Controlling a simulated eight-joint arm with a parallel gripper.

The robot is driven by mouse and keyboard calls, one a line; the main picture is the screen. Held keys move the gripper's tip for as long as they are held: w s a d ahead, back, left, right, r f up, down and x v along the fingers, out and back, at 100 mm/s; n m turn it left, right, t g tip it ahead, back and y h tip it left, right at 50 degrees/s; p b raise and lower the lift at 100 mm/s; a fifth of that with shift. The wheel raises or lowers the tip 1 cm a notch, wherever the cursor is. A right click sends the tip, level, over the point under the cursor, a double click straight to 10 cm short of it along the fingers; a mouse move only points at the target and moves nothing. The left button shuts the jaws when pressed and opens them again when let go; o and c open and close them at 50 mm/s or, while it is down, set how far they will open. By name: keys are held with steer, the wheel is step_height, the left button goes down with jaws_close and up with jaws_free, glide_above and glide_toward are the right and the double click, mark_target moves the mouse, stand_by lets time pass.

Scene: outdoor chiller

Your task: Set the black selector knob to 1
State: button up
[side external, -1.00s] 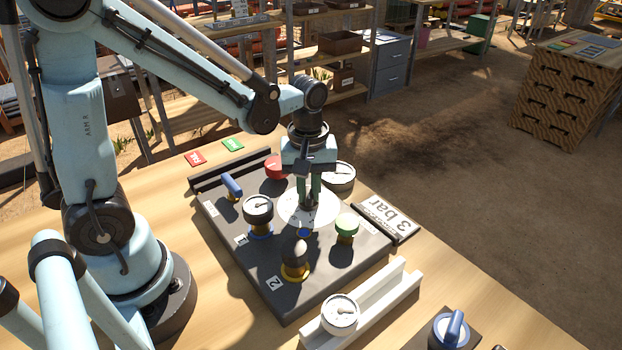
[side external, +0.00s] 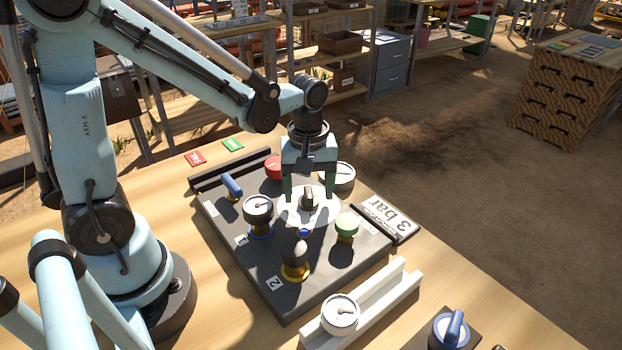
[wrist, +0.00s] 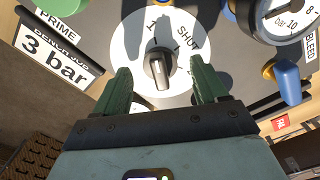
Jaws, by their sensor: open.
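The black selector knob (side external: 309,200) stands at the middle of a round white dial (side external: 325,215) on the dark panel. In the wrist view the knob (wrist: 158,70) has a pale line along its handle, and the dial (wrist: 127,48) shows "SHUT" and further marks partly in shadow. Which mark the knob points at I cannot tell. My gripper (side external: 309,197) is open above the dial, with its green fingers on either side of the knob and apart from it. The wrist view also shows my gripper (wrist: 163,78) empty, one finger left and one right of the knob.
A "3 bar" sign (side external: 389,219) edges the panel. A white rail (side external: 385,297) lies in front.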

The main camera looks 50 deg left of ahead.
mark_target(309, 192)
steer(key=shift+r, duration=3.4)
